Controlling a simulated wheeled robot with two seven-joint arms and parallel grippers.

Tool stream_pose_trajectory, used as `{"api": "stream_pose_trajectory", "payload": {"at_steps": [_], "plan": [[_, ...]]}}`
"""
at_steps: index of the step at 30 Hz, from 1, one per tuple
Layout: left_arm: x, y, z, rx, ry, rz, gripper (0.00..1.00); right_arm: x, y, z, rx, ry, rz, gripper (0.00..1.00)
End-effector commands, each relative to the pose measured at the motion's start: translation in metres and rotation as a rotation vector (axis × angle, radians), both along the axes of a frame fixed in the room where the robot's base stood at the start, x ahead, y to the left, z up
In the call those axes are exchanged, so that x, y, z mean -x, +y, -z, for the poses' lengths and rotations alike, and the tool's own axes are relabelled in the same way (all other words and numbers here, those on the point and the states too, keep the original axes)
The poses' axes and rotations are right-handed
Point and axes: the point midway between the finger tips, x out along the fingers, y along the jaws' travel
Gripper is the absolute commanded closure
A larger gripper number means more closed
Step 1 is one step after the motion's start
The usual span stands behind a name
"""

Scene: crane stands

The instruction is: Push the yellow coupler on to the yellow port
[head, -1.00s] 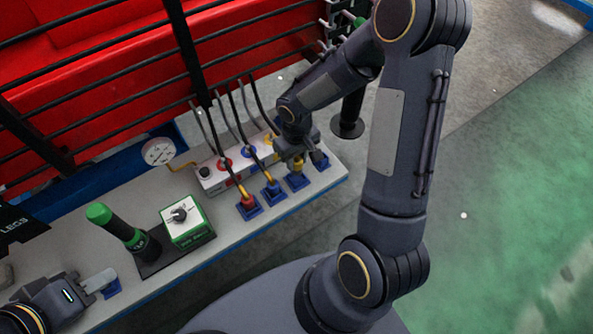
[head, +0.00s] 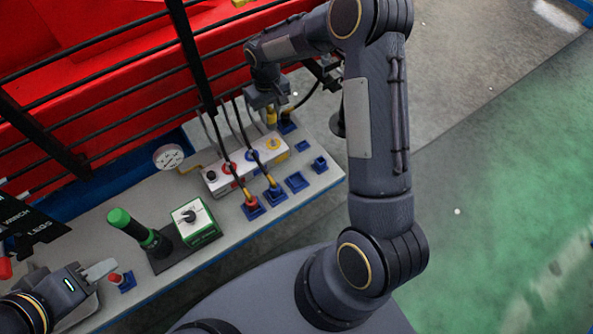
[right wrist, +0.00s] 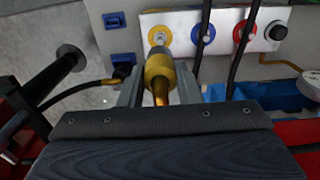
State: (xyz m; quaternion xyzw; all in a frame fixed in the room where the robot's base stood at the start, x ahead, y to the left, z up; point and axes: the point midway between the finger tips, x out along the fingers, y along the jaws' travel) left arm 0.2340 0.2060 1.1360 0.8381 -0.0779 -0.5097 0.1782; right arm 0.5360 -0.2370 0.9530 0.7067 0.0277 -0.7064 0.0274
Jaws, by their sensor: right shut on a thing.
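My right gripper (head: 268,102) is shut on the yellow coupler (head: 271,117), just behind the white port block. In the right wrist view the coupler (right wrist: 158,72) sits between the two fingers, its front end pointing at the block. The yellow port (head: 273,144) is at the right end of the block's top. In the right wrist view the yellow port (right wrist: 158,36) shows just beyond the coupler's front end; a gap shows in the head view. My left gripper (head: 100,270) is at the lower left, away from these; its finger opening is unclear.
Red and blue couplers (head: 274,190) stand in blue holders in front of the block, their black hoses rising past it. An empty blue holder (head: 296,181) is to their right. A green-handled lever (head: 130,228), a knob box (head: 192,220) and a gauge (head: 168,157) stand further left.

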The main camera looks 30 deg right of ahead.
Motion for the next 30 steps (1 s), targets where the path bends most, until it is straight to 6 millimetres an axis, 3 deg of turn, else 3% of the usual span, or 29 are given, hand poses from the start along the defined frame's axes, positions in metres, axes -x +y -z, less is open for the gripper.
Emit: {"api": "stream_pose_trajectory", "payload": {"at_steps": [1,3,12,30], "plan": [[0.0,0.0,-0.002,0.0,0.0,0.0,0.64,-0.005,0.001,-0.002,0.0,0.001,0.0,0.95],[0.0,0.0,0.018,0.0,0.0,0.0,0.64,-0.003,0.001,0.02,0.0,0.003,0.0,0.95],[0.0,0.0,0.044,0.0,0.0,0.0,0.64,-0.003,0.001,0.053,0.0,0.0,-0.001,0.95],[0.0,0.0,0.045,0.0,0.0,0.0,0.64,-0.003,0.0,0.056,0.0,0.0,0.0,0.95]]}}
